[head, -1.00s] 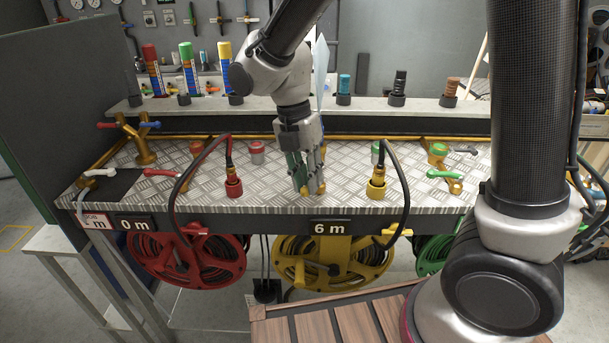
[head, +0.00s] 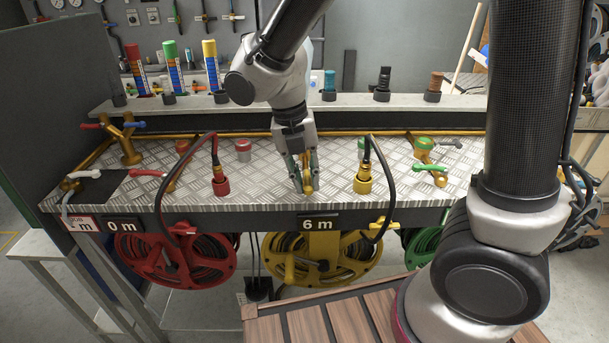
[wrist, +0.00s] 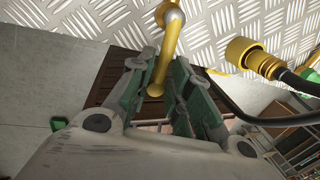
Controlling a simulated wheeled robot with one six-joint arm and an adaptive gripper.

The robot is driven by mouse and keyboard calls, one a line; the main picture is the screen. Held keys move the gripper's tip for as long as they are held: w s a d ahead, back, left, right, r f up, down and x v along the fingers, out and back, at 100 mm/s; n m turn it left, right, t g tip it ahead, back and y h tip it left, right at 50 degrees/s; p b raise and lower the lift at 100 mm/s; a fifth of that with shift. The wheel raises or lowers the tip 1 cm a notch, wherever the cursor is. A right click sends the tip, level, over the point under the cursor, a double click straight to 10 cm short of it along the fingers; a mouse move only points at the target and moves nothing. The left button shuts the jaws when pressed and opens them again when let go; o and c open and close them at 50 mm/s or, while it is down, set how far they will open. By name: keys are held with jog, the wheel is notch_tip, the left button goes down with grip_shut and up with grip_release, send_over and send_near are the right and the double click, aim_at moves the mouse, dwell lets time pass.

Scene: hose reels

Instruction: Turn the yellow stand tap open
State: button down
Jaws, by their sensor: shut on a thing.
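The yellow stand tap's lever (head: 308,186) shows between my fingers in the head view, above the "6 m" plate at the front of the metal bench. In the wrist view the yellow lever (wrist: 160,62) runs down between the two green-padded fingers, with a round knob at its upper end. My gripper (head: 304,178) is shut on this lever; it also shows in the wrist view (wrist: 158,84). My fingers hide most of the tap body in the head view.
A red hose coupling (head: 220,185) stands to the left and a yellow one (head: 363,183) with a black hose to the right. A green-handled tap (head: 430,168) is farther right. Yellow (head: 322,258) and red (head: 180,255) reels hang below. Tread plate between fittings is bare.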

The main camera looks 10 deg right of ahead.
jog(key=c, duration=1.5)
grip_release()
jog(key=r, duration=0.4)
jog(key=a+r, duration=0.1)
jog(key=r, duration=0.3)
jog(key=a+r, duration=0.1)
jog(key=r, duration=0.2)
jog(key=shift+w+a+r, duration=0.15)
jog(key=shift+w+r, duration=0.05)
jog(key=shift+r, duration=0.2)
